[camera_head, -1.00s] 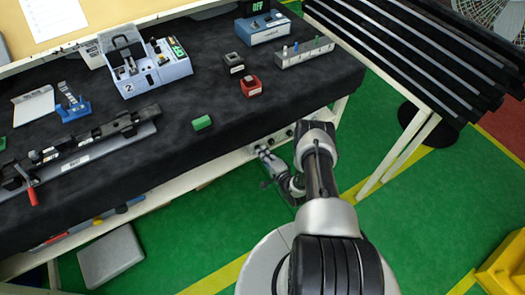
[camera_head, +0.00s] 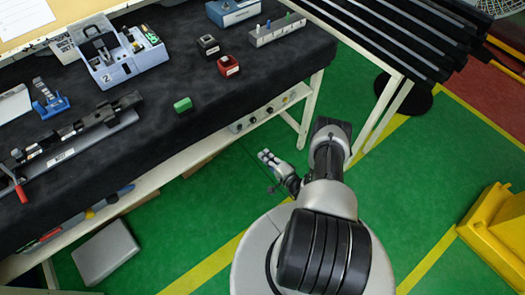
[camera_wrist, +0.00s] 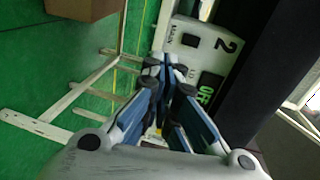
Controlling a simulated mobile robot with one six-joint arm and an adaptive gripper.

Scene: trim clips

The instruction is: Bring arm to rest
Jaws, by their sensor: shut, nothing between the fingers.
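My gripper (camera_head: 266,157) shows in the head view low over the green floor, beside the front edge of the workbench. It is clear of the bench. In the wrist view my gripper (camera_wrist: 165,72) has its blue-sided fingers brought together with nothing between them. My arm is folded in close to my base, with the elbow part standing up at the right of the gripper. A grey box marked "2" and "MAIN" (camera_wrist: 205,50) shows behind the fingertips in the wrist view; its distance is unclear.
The black-covered workbench (camera_head: 150,135) holds a grey-blue fixture (camera_head: 120,65), a green block (camera_head: 182,104), a red block (camera_head: 228,66) and a rail (camera_head: 75,140). Black bars (camera_head: 400,40) lie on a rack at the right. A yellow object (camera_head: 495,230) stands on the floor at right.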

